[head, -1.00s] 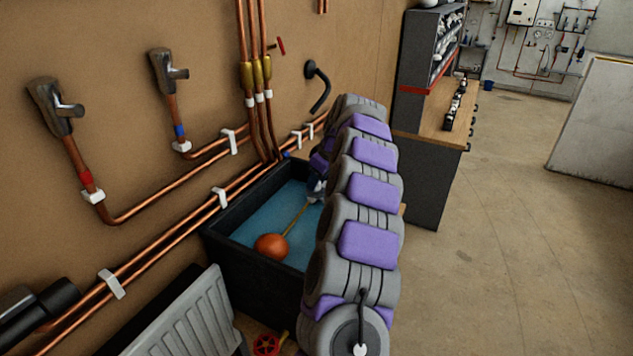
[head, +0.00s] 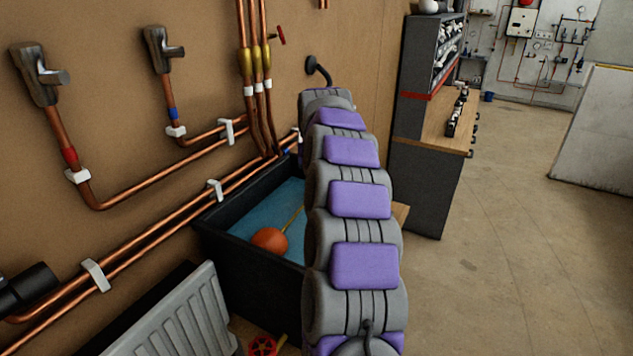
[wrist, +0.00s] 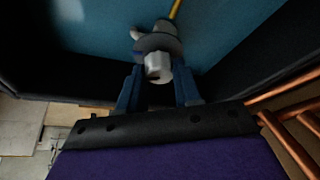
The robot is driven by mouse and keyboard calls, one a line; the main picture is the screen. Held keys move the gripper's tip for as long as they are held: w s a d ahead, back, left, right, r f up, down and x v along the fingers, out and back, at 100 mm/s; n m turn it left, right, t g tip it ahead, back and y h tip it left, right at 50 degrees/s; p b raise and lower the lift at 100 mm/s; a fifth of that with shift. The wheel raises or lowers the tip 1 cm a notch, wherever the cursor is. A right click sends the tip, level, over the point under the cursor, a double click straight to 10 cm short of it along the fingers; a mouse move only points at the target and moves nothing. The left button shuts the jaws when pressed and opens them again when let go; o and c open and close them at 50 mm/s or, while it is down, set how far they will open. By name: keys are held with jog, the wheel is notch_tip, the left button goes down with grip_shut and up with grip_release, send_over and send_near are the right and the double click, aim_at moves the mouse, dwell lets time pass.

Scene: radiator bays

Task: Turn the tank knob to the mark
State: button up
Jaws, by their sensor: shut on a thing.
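The tank (head: 245,263) is a dark open box with blue water, against the wall left of my arm in the head view. An orange float (head: 269,240) on a thin yellow rod lies in it. In the wrist view the yellow rod (wrist: 175,10) leads to a grey valve body with a white faceted knob (wrist: 158,66) in front. My gripper (wrist: 159,88) has its blue fingers on either side of this knob and is shut on it. My arm hides the gripper and knob in the head view. I cannot make out the mark.
Copper pipes (head: 150,189) run along the wall just above the tank. A white radiator (head: 180,318) and a red valve wheel (head: 262,346) are in front of it. A grey workbench (head: 425,190) stands beyond my arm. The floor to the right is clear.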

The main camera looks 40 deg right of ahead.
jog(key=shift+w+r+m+g+h+b, duration=0.1)
jog(key=shift+m+g+h+b, duration=0.35)
jog(key=shift+m+b, duration=0.9)
jog(key=shift+m+p, duration=0.3)
jog(key=shift+m, duration=0.25)
jog(key=o, duration=1)
jog(key=shift+o, duration=0.2)
jog(key=p+v, duration=0.3)
jog(key=v, duration=1.4)
jog(key=shift+a, duration=0.15)
jog(key=shift+w, duration=0.1)
